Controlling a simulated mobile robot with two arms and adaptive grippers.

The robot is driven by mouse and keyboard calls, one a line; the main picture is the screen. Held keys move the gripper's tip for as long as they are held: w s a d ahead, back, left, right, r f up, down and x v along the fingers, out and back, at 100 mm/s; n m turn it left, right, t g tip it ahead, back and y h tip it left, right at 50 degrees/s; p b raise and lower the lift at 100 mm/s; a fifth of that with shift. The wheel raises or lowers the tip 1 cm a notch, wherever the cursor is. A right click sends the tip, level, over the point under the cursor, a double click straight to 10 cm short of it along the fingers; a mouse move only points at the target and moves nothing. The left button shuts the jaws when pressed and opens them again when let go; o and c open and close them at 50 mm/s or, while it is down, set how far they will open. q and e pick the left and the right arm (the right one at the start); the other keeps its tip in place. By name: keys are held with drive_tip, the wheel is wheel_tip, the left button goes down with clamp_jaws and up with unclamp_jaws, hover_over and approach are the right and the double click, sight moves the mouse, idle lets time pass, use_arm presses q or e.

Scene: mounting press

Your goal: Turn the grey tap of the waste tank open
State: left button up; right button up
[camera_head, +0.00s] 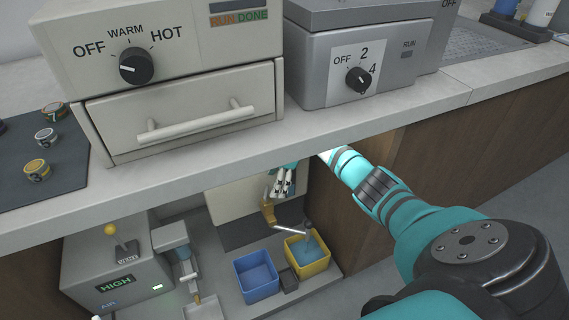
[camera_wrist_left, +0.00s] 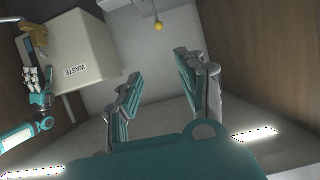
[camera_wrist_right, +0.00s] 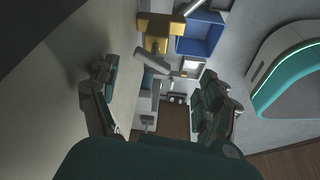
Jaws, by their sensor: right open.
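The waste tank (camera_wrist_left: 85,65) is a pale box with the word WASTE on it, under the counter. A brass pipe (camera_head: 268,212) stands at its front, with a grey lever (camera_head: 290,229) beside it. The grey tap also seems to show in the right wrist view (camera_wrist_right: 151,64), below a brass part. My right gripper (camera_head: 284,182) is under the counter, just above the brass pipe, apart from the lever as far as I can tell. Its jaws are open and empty in the right wrist view (camera_wrist_right: 155,88). My left gripper (camera_wrist_left: 160,68) is open and empty.
A blue bin (camera_head: 256,276) and a yellow bin (camera_head: 325,262) with something teal in it stand below the pipe. A grey unit (camera_head: 115,275) with a yellow-knobbed lever stands left. The counter edge (camera_head: 220,160) overhangs. A brown panel (camera_head: 345,210) bounds the space on the right.

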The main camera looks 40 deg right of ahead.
use_arm(q)
drive_tip(key=s+a+f+g+y+p, duration=0.1)
drive_tip(key=s+a+f+g+p, duration=0.1)
drive_tip(key=s+f+g, duration=0.3)
drive_tip(key=s+a+f+g+y+p, duration=0.1)
drive_tip(key=s+f+g+p, duration=0.3)
drive_tip(key=s, duration=0.4)
drive_tip(key=shift+a+f+n+g+y+p, duration=0.3)
drive_tip(key=shift+a+f+g, duration=0.1)
drive_tip(key=shift+a+f, duration=0.4)
use_arm(e)
drive_tip(key=v, duration=0.7)
drive_tip(key=shift+s+r, duration=0.15)
drive_tip(key=shift+s, duration=0.15)
use_arm(q)
drive_tip(key=shift+a, duration=0.1)
use_arm(e)
drive_tip(key=shift+a, duration=0.1)
use_arm(q)
drive_tip(key=shift+f, duration=0.15)
